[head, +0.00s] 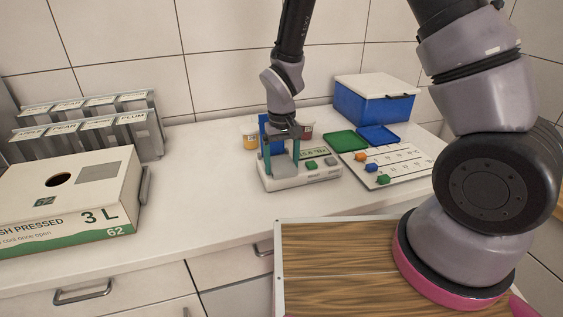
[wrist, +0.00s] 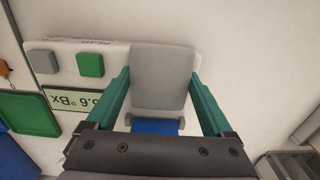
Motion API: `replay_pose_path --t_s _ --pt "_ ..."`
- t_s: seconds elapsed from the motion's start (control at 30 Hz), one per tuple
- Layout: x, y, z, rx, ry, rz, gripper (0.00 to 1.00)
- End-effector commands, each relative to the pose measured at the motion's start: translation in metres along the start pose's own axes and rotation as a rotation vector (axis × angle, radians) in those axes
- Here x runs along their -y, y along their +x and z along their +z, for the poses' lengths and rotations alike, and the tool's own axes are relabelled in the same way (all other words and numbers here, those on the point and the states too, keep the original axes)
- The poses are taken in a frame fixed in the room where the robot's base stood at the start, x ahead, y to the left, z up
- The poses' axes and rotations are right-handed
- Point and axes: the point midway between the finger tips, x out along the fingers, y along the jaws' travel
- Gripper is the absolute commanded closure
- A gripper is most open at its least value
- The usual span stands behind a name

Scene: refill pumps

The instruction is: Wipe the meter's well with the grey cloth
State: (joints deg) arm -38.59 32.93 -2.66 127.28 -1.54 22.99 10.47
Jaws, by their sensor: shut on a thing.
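The meter (head: 300,178) is a low white box on the counter with a small display and two buttons, one green and one grey. In the wrist view my gripper's teal fingers (wrist: 160,95) are shut on the sides of the grey cloth (wrist: 160,72), a flat rounded square. The cloth lies at or just above the meter's top; contact is unclear. The meter's well is hidden.
A blue upright panel (head: 265,130) stands behind the cloth. A yellow cup (head: 250,136) and a dark red cup (head: 307,132) flank it. Right are a green tray (head: 345,141), a blue tray (head: 379,136) and a blue box (head: 372,105). A carton (head: 70,210) stands left; the counter between is clear.

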Motion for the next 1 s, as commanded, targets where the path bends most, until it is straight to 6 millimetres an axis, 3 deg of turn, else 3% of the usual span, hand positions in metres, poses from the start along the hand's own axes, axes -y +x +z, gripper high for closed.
replay_pose_path --t_s 0.5,1.0 --pt "0.000 0.000 -0.013 0.000 0.001 0.000 0.67" --pt "0.000 0.000 -0.001 0.000 -0.001 0.000 0.67"
